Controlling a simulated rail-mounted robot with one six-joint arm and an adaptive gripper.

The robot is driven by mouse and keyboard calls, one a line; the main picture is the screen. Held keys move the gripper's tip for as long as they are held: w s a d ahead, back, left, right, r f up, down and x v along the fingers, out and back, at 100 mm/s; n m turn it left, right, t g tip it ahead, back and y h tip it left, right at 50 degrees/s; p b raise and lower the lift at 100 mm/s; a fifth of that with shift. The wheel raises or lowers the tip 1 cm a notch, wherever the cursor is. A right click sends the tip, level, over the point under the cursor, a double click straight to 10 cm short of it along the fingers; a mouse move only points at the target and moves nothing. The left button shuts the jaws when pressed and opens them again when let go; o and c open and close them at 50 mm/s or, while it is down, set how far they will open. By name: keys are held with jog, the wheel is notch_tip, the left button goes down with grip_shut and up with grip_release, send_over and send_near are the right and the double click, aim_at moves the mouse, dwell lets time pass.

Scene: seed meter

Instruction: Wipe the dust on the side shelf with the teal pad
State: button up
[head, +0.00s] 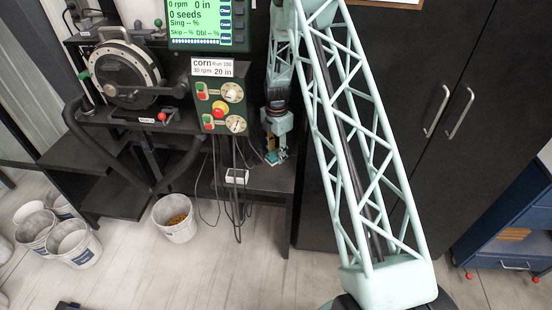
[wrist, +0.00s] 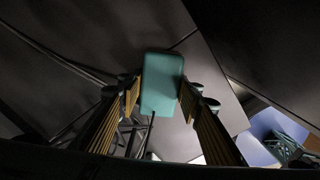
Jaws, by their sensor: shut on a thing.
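The teal pad (wrist: 161,84) is held between the two fingers of my gripper (wrist: 160,100) in the wrist view. It also shows as a small teal piece (head: 275,157) in the head view, low over the dark side shelf (head: 262,180). My gripper (head: 272,143) is shut on the pad, fingers pointing down. I cannot tell whether the pad touches the shelf. No dust can be made out on the shelf in either view.
A control box (head: 218,105) with buttons and knobs stands left of my gripper, its cables hanging down by a small white box (head: 236,176). A black cabinet (head: 440,60) is to the right. A bucket of seed (head: 176,218) stands on the floor.

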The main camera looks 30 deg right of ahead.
aim_at(273, 177)
jog(key=shift+s+a+b, duration=0.2)
jog(key=shift+s+a, duration=0.9)
jog(key=shift+s, duration=0.4)
jog(key=shift+s+a+b, duration=0.25)
jog(key=shift+s+a, duration=0.8)
jog(key=shift+s, duration=0.45)
jog(key=shift+s+a+b, duration=0.2)
jog(key=shift+s+a, duration=0.9)
jog(key=shift+s, duration=0.4)
notch_tip(273, 177, up, 8)
jog(key=p, duration=0.3)
jog(key=shift+r, duration=0.25)
